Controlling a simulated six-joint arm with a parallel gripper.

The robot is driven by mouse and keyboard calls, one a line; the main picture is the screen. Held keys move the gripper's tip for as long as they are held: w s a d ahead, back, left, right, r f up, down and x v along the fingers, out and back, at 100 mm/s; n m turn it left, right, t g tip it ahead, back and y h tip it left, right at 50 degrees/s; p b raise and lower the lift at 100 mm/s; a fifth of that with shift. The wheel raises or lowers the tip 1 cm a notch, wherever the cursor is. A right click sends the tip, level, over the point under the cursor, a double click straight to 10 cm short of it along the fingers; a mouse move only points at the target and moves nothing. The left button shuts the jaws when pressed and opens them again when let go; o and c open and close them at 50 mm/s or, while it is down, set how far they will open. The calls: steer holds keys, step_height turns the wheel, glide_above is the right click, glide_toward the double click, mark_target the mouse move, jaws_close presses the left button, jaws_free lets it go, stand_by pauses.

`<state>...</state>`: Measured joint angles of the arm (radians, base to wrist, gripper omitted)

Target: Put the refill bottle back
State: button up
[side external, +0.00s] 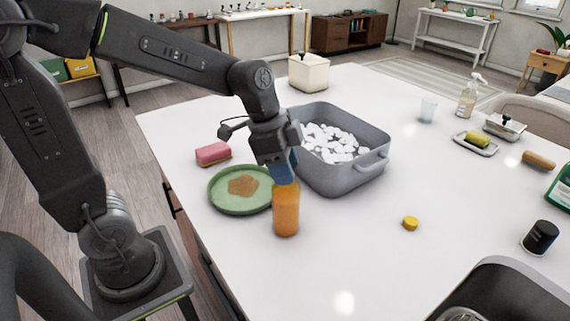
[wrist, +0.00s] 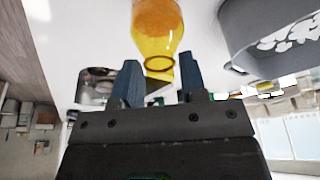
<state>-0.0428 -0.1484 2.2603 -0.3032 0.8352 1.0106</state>
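The orange refill bottle (side external: 286,210) stands upright on the white counter in front of the green plate. In the wrist view the bottle (wrist: 158,22) is at the top, with its uncapped yellow neck facing my gripper (wrist: 160,64). My gripper's blue fingers are apart, one on each side of the neck's rim, and I see nothing clamped between them. In the side view my gripper (side external: 284,176) points down right at the bottle's top, and its fingers hide the neck. A small yellow cap (side external: 410,223) lies on the counter to the right.
A green plate (side external: 225,206) with a brown stain and a pink sponge (side external: 213,153) are left of the bottle. A grey tub (side external: 350,180) with white pieces stands close behind it. A black jar (side external: 540,237) and a sink (side external: 500,285) are at right. The counter's middle is clear.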

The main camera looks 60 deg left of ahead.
steer(key=shift+o, duration=1.1)
steer(key=shift+r, duration=0.1)
steer(key=v, duration=1.2)
steer(key=s+f+n+t+y, duration=0.2)
steer(key=s+f+n+t, duration=0.1)
steer(key=s+f+n, duration=0.4)
steer(key=shift+s+d+n+y, duration=0.3)
steer(key=shift+s+n, duration=0.5)
steer(key=shift+n, duration=0.2)
